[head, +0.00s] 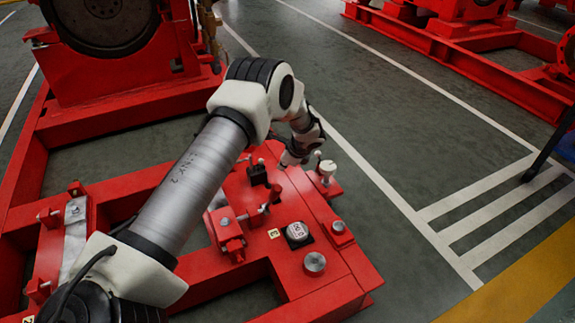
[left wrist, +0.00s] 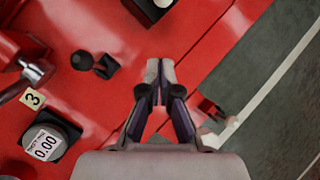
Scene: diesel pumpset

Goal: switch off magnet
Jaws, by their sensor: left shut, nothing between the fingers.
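My left gripper (head: 288,162) is shut and empty above the far end of the red base frame (head: 330,285). Its closed fingers (left wrist: 158,72) also show in the left wrist view, pointing at bare red surface. A black block (head: 257,174) stands on the frame left of the gripper. In the left wrist view, a black round knob (left wrist: 81,60) and a small black block (left wrist: 106,67) lie left of the fingertips, apart from them. No part is labelled as the magnet, so I cannot tell for certain which it is. My right gripper is not in view.
A round gauge (head: 298,232) reading 0.00 in the left wrist view (left wrist: 46,145) sits beside a tag marked 3 (head: 273,233). A pale-capped post (head: 327,169) stands just right of the gripper. Red machinery (head: 120,60) stands behind.

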